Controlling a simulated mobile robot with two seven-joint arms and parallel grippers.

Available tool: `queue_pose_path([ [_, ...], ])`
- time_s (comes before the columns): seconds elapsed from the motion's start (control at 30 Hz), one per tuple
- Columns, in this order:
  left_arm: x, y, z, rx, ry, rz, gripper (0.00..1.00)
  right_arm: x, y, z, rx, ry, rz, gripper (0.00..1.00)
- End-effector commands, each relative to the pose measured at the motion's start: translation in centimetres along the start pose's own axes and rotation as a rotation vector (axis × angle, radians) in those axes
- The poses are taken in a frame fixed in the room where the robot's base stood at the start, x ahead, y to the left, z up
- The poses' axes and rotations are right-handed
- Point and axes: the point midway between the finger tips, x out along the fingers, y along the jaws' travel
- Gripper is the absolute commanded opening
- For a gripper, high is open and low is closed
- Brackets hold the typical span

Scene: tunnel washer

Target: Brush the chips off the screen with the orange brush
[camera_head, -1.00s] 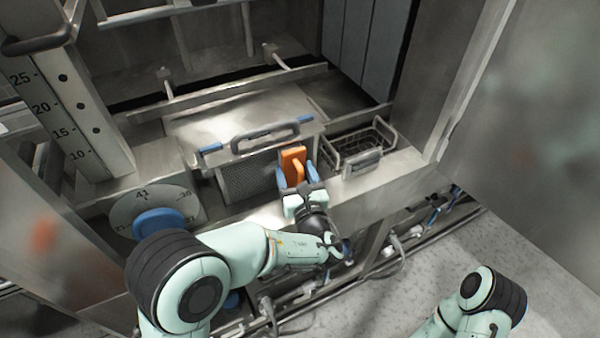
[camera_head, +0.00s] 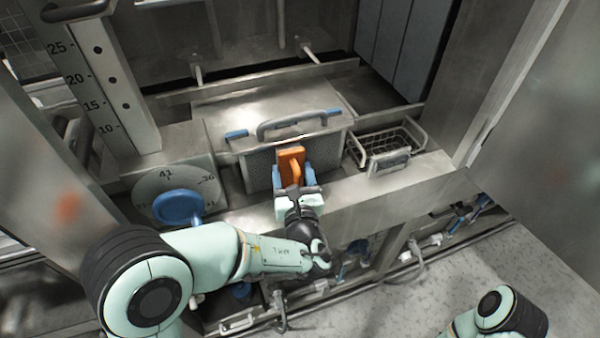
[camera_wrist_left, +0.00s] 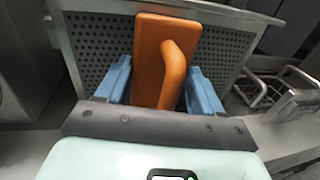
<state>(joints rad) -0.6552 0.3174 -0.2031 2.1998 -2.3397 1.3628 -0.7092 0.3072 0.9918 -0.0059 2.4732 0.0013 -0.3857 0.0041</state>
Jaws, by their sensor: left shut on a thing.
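The orange brush (camera_head: 291,163) is held upright in front of the perforated screen (camera_head: 258,172). My left gripper (camera_head: 292,180) is shut on the brush, with its blue fingers on either side. In the left wrist view the brush (camera_wrist_left: 166,62) shows its flat back and curved handle, and the screen (camera_wrist_left: 100,45) is right behind it. The brush face toward the screen is hidden, so I cannot tell whether it touches. No chips can be made out on the visible screen. Part of my right arm shows at the bottom right, but its gripper is out of view.
A wire basket (camera_head: 385,146) sits to the right. A dial with a blue knob (camera_head: 178,207) is to the left. A metal ledge (camera_head: 375,187) runs along the front.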

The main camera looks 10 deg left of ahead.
Motion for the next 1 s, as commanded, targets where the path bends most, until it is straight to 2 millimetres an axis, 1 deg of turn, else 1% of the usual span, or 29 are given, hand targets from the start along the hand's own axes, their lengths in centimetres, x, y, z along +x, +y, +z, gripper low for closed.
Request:
queue_pose_path([
  [0.23, 0.0, 0.1, 0.1, -0.001, -0.001, 0.002, 0.43, 0.0, 0.0, 0.0, 0.000, 0.000, 0.000, 0.27],
  [0.33, -0.4, -0.1, 0.1, -0.002, -0.001, -0.001, 0.43, 0.1, 0.0, 0.0, 0.000, 0.000, 0.000, 0.27],
  [0.8, -5.0, -1.1, 0.0, -0.002, 0.000, -0.004, 0.43, 0.7, 0.3, 0.0, 0.001, -0.002, 0.001, 0.27],
  [1.0, -5.9, -1.2, 0.1, -0.001, -0.001, -0.002, 0.43, 0.8, 0.3, 0.0, 0.001, -0.003, 0.001, 0.27],
])
